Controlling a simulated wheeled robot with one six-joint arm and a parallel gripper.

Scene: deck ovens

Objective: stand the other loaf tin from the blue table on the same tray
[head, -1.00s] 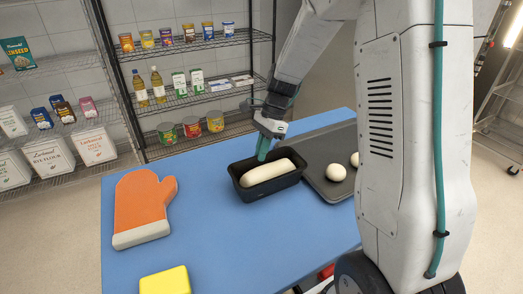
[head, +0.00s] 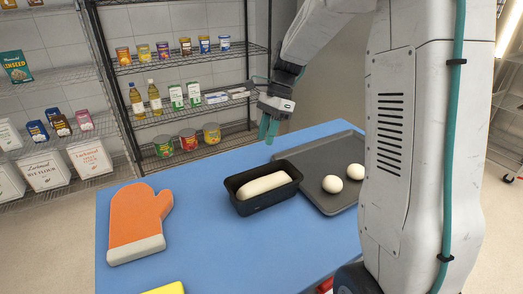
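A black loaf tin (head: 268,202) with a pale loaf of dough (head: 263,185) in it stands upright on the blue table (head: 205,225). Its right end is close against the left edge of a dark grey tray (head: 338,205); I cannot tell whether it rests partly on the rim. My gripper (head: 268,133) hangs in the air above and behind the tin, apart from it. Its teal fingers point down with no object visible between them; their spacing is unclear from this side. No second loaf tin shows in the view.
Two white dough balls (head: 332,184) (head: 355,171) lie on the tray. An orange oven mitt (head: 139,220) lies at the table's left, with a yellow thing (head: 167,289) at the front edge. Wire shelves (head: 190,62) with goods stand behind. The table between mitt and tin is clear.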

